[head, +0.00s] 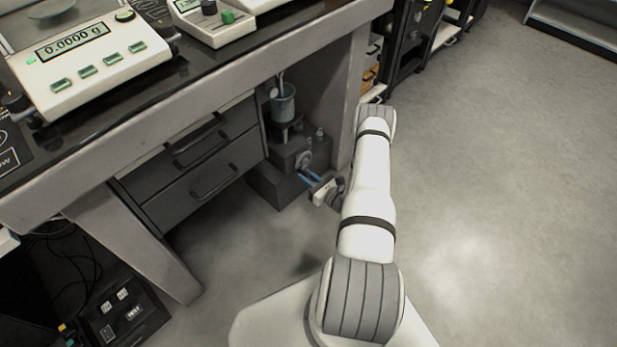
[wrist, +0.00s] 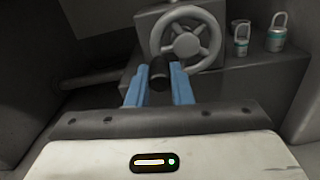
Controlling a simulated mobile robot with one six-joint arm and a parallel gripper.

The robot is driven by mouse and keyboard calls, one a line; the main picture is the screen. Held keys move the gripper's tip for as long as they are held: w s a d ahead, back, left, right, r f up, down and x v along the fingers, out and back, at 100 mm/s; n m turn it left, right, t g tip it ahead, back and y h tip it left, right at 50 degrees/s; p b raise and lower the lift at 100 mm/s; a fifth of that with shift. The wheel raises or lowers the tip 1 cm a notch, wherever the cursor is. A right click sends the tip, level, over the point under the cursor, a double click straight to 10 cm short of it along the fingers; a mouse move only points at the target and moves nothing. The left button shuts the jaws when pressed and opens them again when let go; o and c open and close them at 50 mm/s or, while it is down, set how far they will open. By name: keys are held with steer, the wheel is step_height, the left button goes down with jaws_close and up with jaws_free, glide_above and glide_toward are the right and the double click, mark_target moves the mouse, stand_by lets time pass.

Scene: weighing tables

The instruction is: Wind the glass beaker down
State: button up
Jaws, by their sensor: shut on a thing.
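The glass beaker (head: 283,103) is a bluish-grey cup under the table in the head view. It stands above a grey block-like stand (head: 290,155), and something thin hangs down into it from above. A grey spoked handwheel (wrist: 187,14) faces me in the wrist view; it shows small on the stand in the head view (head: 303,160). My gripper (head: 316,179) is at the front of this wheel. In the wrist view its blue fingers (wrist: 158,78) are shut on a dark handle knob (wrist: 160,74) at the wheel's lower left. The beaker is not in the wrist view.
Two ringed weights (wrist: 277,37) with teal bands stand on a ledge right of the wheel. Grey drawers (head: 205,165) lie left of the stand, and a table leg (head: 350,90) rises to its right. A balance (head: 90,55) is on the tabletop. The floor at right is clear.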

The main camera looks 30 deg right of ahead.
jaws_close()
steer(key=shift+f, duration=0.1)
steer(key=shift+d+f+n+b, duration=0.1)
steer(key=shift+f+n+b, duration=0.15)
steer(key=shift+n, duration=0.35)
steer(key=shift+d+f+n+b, duration=0.1)
steer(key=shift+n+b, duration=0.1)
steer(key=shift+n, duration=0.4)
steer(key=w+d+n+b, duration=0.1)
steer(key=d+n, duration=0.1)
steer(key=n, duration=0.9)
steer(key=w+d+n+b, duration=0.1)
steer(key=d+n, duration=0.2)
steer(key=n, duration=0.9)
steer(key=shift+d+r, duration=0.15)
steer(key=shift+d, duration=0.2)
steer(key=shift+w+n, duration=0.15)
steer(key=shift+n, duration=0.15)
